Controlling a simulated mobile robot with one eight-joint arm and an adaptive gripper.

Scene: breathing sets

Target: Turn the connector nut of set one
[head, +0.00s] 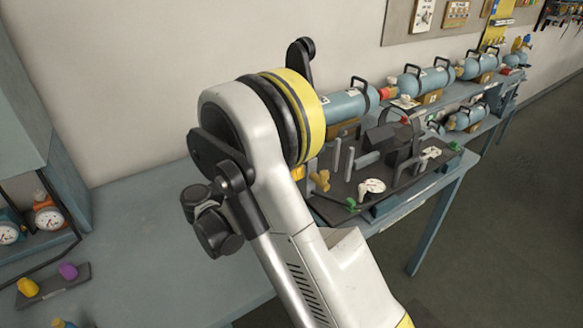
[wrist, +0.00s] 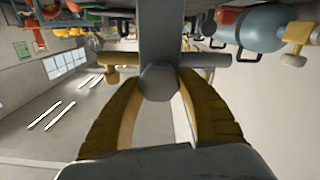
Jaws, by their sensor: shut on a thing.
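In the wrist view, my gripper (wrist: 158,88) has its two brown-gold fingers closed around a grey six-sided piece (wrist: 158,79), which looks like a connector nut. A wide grey bar (wrist: 160,30) runs from it to the top of the picture. I cannot read which set this is. In the head view, a dark board (head: 335,211) with grey and brass fittings lies on the bench, partly hidden by my arm. I cannot make out my fingertips there.
Gauges (head: 48,216) and a small rack with yellow and purple knobs (head: 55,284) are at left. The bench's left middle (head: 140,215) is clear.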

